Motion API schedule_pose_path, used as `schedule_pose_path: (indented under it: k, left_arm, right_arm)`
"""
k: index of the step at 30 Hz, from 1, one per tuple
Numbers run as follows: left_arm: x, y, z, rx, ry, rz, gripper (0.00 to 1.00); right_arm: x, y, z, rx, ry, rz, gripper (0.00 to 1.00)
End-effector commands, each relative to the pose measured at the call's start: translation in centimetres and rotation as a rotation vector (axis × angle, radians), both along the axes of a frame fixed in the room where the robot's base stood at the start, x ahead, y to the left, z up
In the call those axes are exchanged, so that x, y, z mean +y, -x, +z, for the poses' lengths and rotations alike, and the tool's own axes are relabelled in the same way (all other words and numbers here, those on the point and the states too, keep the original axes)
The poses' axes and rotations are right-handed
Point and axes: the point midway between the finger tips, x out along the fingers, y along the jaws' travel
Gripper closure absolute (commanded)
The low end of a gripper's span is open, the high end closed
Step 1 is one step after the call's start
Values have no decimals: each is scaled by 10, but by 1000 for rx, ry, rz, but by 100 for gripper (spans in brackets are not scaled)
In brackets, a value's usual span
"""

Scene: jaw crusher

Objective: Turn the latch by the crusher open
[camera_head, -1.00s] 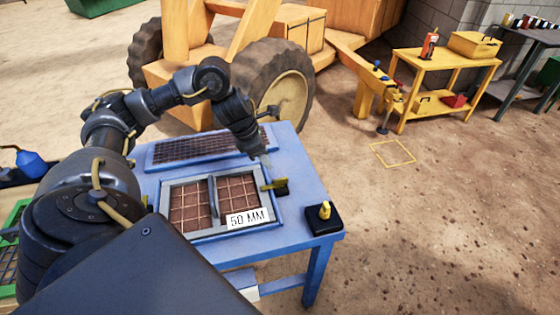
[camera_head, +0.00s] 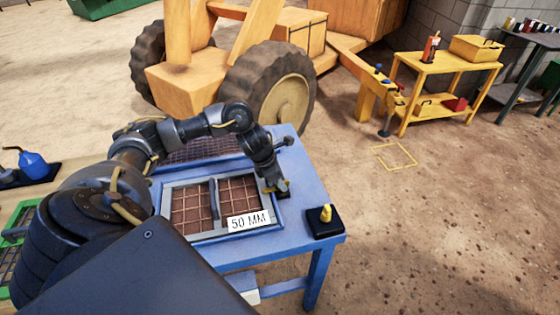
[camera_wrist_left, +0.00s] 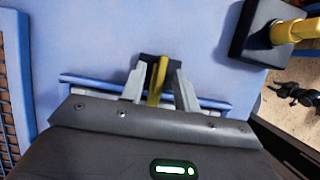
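The yellow latch lever (camera_wrist_left: 157,80) sits on a small black block at the right edge of the framed screen (camera_head: 202,237) on the blue table. In the left wrist view the lever stands between the two grey fingers of my left gripper (camera_wrist_left: 160,86). The fingers are apart, with narrow gaps seeming to show on both sides of the lever. In the head view my left gripper (camera_head: 276,187) points down over the latch and mostly hides it. My right gripper is not in view.
A black box with a yellow knob (camera_head: 326,214) stands at the table's front right corner, also in the wrist view (camera_wrist_left: 292,30). A "50 MM" label (camera_head: 248,222) lies on the screen. A large wheel (camera_head: 285,95) stands behind the blue table (camera_head: 305,190).

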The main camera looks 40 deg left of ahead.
Motion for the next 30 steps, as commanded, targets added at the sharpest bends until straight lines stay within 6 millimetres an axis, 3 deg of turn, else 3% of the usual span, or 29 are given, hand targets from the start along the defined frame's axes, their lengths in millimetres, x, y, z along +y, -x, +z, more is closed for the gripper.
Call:
schedule_pose_path:
  k: [1,8,20,30]
  left_arm:
    - [0,0,0,0,0,0,69]
    - [0,0,0,0,0,0,99]
    - [0,0,1,-1,-1,34,100]
    - [-2,1,4,-1,0,255,100]
  right_arm:
    - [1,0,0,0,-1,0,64]
    - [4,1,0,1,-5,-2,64]
    - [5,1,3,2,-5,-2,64]
    - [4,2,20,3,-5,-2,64]
